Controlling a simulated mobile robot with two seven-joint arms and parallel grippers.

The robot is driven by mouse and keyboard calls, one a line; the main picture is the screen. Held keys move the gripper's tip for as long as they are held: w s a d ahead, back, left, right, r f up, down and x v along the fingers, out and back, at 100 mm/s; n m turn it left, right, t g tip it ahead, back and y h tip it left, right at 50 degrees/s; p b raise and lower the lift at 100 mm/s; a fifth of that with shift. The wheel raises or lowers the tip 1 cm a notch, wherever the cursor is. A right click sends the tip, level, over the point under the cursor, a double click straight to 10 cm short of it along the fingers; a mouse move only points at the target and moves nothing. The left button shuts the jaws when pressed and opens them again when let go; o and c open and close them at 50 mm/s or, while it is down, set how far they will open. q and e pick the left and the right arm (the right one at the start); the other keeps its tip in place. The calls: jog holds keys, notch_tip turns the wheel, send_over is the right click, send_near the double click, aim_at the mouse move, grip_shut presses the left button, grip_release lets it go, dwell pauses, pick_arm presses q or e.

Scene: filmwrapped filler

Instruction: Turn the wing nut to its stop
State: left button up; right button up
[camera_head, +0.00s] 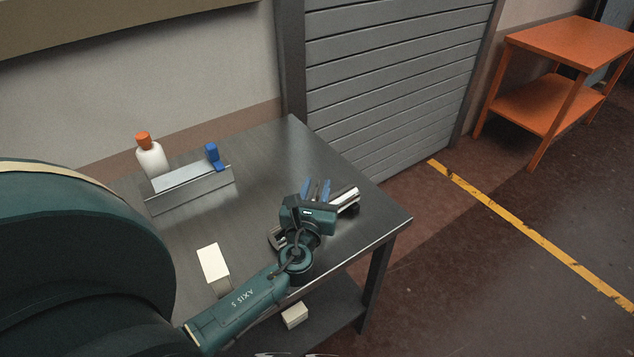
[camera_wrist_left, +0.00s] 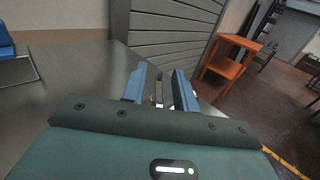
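My left gripper (camera_head: 318,187) is over the right part of the grey metal table (camera_head: 290,150), with its blue fingers pointing toward the table's far right side. In the left wrist view the two blue fingers (camera_wrist_left: 160,82) stand apart with a gap between them. A small pale part (camera_wrist_left: 156,98) shows low in that gap, and I cannot tell whether it is the wing nut. A silver-white rounded piece (camera_head: 347,195) shows just right of the fingers. I cannot make out the wing nut for certain; the gripper may hide it. My right gripper is not in view.
A white bottle with an orange cap (camera_head: 151,160), a grey metal bracket (camera_head: 190,190) and a blue piece (camera_head: 213,156) stand at the table's back left. A cream box (camera_head: 212,264) is left of my forearm. Another box (camera_head: 294,315) is on the lower shelf. An orange table (camera_head: 570,45) stands away right.

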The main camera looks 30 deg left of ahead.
pick_arm(q)
jog(key=shift+w+a, duration=0.25)
jog(key=shift+w, duration=0.3)
grip_shut()
